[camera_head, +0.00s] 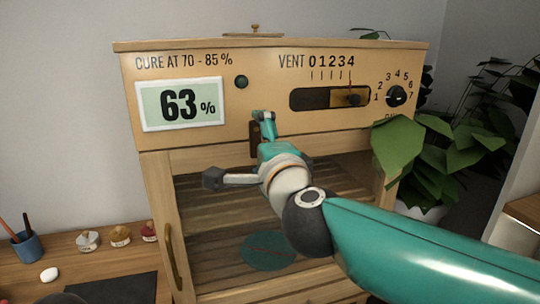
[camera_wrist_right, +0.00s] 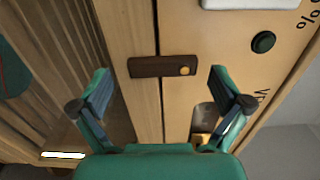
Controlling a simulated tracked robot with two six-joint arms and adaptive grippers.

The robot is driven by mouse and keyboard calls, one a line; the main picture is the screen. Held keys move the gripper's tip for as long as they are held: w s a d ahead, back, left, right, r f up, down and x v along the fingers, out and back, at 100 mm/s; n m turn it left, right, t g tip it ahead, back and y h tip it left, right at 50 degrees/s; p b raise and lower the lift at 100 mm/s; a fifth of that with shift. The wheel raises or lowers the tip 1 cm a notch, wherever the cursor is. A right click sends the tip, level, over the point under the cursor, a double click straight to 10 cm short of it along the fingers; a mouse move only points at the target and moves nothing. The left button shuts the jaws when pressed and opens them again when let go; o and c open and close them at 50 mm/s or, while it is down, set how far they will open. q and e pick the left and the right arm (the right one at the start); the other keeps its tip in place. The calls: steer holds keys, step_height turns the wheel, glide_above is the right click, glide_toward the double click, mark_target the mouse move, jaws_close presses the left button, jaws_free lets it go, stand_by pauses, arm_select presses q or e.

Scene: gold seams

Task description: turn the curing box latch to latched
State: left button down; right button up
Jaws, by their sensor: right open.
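My right gripper (camera_head: 263,122) is open in front of the latch. Its fingers stand on either side of the bar in the wrist view (camera_wrist_right: 160,74), apart from it. My left gripper is not in view.
The display (camera_head: 180,104) reads 63 %. A vent slider (camera_head: 350,98) and a round dial (camera_head: 396,96) are on the panel's right. A leafy plant (camera_head: 455,160) stands close at the right. A blue cup (camera_head: 27,247) and small jars (camera_head: 120,236) stand at the left.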

steer(key=v, duration=1.1)
steer(key=shift+s, duration=0.3)
